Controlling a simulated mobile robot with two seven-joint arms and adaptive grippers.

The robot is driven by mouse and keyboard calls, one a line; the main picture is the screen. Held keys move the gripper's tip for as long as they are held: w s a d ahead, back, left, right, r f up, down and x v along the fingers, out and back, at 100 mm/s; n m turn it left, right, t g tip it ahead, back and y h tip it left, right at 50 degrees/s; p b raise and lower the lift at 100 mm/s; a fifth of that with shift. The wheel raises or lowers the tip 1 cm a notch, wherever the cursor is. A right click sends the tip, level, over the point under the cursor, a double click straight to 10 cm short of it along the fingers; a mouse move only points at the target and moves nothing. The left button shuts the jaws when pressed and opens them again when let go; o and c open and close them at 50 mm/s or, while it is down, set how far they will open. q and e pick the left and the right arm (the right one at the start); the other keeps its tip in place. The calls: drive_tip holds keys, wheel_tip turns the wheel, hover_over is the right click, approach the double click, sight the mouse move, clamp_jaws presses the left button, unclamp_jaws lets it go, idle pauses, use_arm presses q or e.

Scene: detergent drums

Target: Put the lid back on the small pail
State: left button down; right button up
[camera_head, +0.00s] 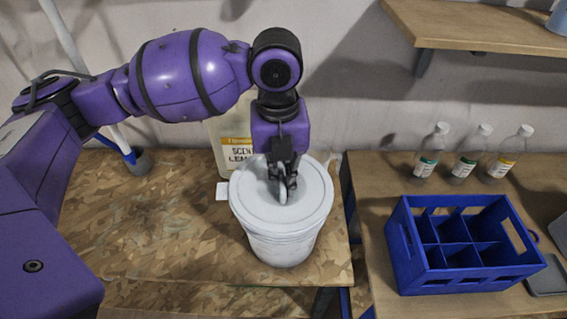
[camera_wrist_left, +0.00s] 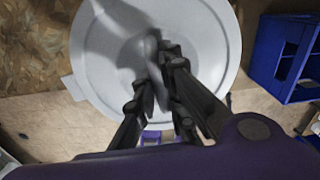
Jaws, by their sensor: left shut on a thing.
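The small pail (camera_head: 282,247) is white and stands upright on the wooden table. Its pale grey round lid (camera_head: 250,200) lies over the pail's top and looks about level. I cannot tell whether its rim is pressed down all round. My left gripper (camera_head: 283,190) comes down from above and is shut on the lid's raised middle handle. In the left wrist view the lid (camera_wrist_left: 100,65) fills the middle, and the fingers of my left gripper (camera_wrist_left: 152,85) close on the handle. The lid hides the inside of the pail. My right gripper is not in view.
A cream container with a lemon-scent label (camera_head: 237,145) stands right behind the pail. To the right, a second table holds a blue divided crate (camera_head: 465,272) and three small bottles (camera_head: 466,155). The left part of the wooden table (camera_head: 150,215) is clear.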

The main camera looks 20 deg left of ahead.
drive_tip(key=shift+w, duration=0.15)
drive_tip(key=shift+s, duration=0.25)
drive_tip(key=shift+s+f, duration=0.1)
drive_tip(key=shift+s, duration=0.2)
use_arm(q)
drive_tip(key=shift+d, duration=0.1)
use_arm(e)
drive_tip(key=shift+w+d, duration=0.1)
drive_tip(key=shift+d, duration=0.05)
use_arm(q)
drive_tip(key=shift+w, duration=0.1)
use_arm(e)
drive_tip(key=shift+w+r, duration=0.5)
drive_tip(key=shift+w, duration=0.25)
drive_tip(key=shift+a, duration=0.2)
use_arm(q)
drive_tip(key=shift+p, duration=0.4)
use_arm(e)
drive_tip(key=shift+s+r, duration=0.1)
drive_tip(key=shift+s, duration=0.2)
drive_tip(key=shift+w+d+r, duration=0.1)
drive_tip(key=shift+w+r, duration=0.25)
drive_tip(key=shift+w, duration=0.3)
